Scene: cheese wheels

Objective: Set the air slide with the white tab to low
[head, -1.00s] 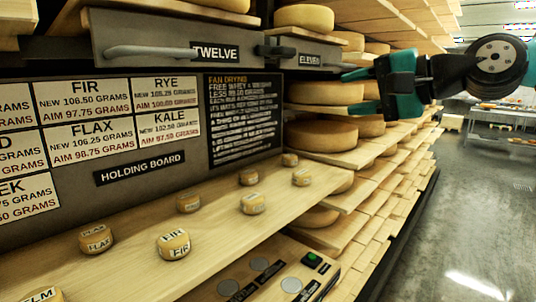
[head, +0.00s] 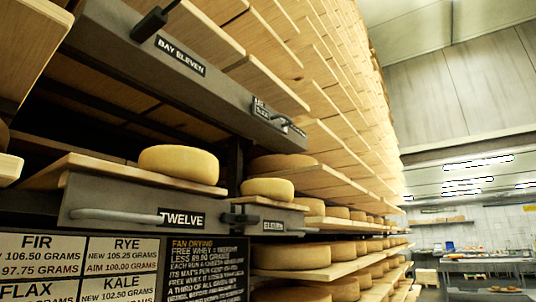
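A dark grey beam (head: 215,85) labelled BAY ELEVEN runs along the upper rack in the head view. A black lever (head: 150,23) sits on its left end. A small dark label (head: 261,108), too small to read surely, and a grey handle-like part (head: 284,123) sit near its right end. I cannot make out a white tab or which part is the air slide. My gripper is out of the view.
Below are drawer fronts marked TWELVE (head: 140,212) and ELEVEN (head: 290,222), with bar handles. Cheese wheels (head: 178,164) rest on wooden shelves. Weight cards and a black FAN DRYING board (head: 205,268) fill the lower left. An open aisle lies at right.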

